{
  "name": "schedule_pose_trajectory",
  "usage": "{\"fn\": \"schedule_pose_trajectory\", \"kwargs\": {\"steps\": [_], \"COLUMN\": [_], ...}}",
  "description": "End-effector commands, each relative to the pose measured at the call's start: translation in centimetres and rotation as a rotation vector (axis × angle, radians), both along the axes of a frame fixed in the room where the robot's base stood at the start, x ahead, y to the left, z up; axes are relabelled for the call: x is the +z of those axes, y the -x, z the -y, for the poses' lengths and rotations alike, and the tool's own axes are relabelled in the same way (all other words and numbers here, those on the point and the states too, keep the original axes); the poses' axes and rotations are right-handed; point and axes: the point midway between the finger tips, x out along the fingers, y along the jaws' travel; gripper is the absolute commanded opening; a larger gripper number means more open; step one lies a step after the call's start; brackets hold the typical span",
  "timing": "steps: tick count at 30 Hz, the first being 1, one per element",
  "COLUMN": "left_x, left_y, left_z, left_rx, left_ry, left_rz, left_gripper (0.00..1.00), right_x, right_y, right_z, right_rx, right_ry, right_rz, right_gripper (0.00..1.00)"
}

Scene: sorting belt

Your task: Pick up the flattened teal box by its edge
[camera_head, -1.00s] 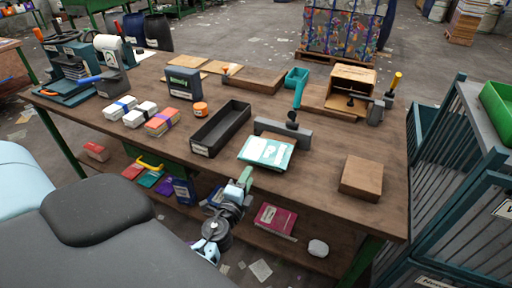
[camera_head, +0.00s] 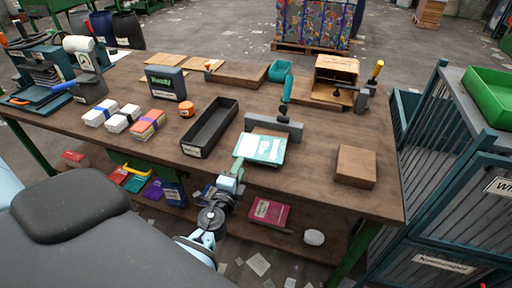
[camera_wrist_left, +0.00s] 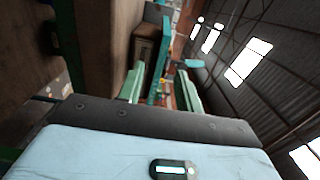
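The flattened teal box (camera_head: 260,148) lies on the workbench close to its front edge, with pale printed patches on top, in front of a grey block with a black knob. My left gripper (camera_head: 238,166) is at the box's front left corner, reaching up from below the bench edge. In the left wrist view the two green fingers (camera_wrist_left: 160,88) stand apart, and a thin teal edge of the box (camera_wrist_left: 159,62) shows between them. I cannot tell whether either finger touches it. My right gripper is not in view.
The grey block (camera_head: 272,126) stands right behind the box. A black tray (camera_head: 211,128) is to the left and a brown carton (camera_head: 356,166) to the right. The bench top (camera_head: 308,165) is clear between box and carton. A pink box (camera_head: 269,212) lies on the lower shelf.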

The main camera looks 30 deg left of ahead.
Motion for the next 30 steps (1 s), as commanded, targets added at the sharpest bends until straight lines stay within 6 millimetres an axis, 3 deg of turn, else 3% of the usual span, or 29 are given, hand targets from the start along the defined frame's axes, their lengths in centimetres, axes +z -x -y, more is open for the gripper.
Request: {"fn": "schedule_pose_trajectory", "kwargs": {"steps": [7, 18, 26, 30], "left_x": [0.1, 0.0, 0.1, 0.1], "left_y": [-1.0, -5.2, -5.4, -5.4], "left_z": [-0.1, -0.8, -0.8, -0.8], "left_rx": [0.000, 0.000, 0.000, 0.000], "left_ry": [0.000, 0.001, 0.000, 0.000], "left_rz": [0.000, -0.001, -0.001, -0.001], "left_gripper": [0.35, 0.35, 0.35, 0.21], "right_x": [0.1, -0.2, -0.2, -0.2], "right_y": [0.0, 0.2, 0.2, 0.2], "right_z": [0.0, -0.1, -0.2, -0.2], "right_rx": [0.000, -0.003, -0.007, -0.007], "right_ry": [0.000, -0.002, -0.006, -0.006], "right_rz": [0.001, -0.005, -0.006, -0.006], "right_gripper": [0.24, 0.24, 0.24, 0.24]}}
